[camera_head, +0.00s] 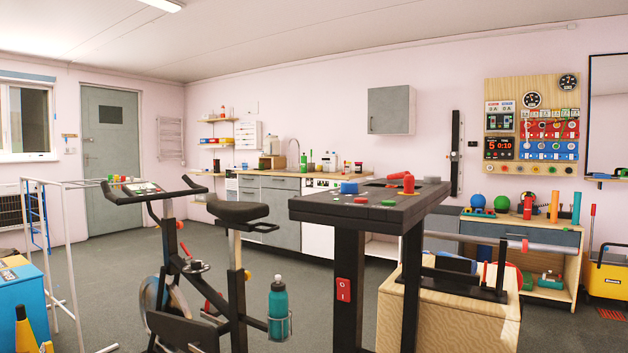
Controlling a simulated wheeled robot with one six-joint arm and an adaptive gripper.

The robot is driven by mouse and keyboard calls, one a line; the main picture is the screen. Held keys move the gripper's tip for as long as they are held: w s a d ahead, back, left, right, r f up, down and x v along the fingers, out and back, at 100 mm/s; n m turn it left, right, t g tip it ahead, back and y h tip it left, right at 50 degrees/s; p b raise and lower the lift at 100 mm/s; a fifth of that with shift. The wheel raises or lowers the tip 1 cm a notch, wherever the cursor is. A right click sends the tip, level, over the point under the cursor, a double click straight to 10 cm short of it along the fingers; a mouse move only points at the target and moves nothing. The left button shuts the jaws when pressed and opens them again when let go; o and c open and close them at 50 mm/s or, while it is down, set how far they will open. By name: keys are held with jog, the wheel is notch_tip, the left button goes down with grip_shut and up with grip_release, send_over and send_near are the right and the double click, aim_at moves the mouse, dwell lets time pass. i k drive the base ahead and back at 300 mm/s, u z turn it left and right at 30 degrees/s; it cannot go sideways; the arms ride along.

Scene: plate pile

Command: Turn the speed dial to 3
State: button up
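No dial that I can surely call the speed dial shows, and no mark 3 can be read. A wooden wall panel (555,92) at the right carries round black gauges (532,100), a display (499,147) with red digits, and rows of small knobs and switches (549,128) too small to read. An exercise bike (238,213) stands left of the middle; a small round part (196,266) sits low on its frame, and I cannot tell what it is. My gripper is not in view.
A dark high table (335,206) with small coloured items and a red switch box (343,290) stands in the middle. A wooden box (450,320) with a black rack is right of it. A white frame (75,270) stands left. Grey floor (110,262) is open near the door.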

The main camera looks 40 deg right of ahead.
aim_at(345, 187)
jog(key=i, duration=0.1)
jog(key=z, duration=1.15)
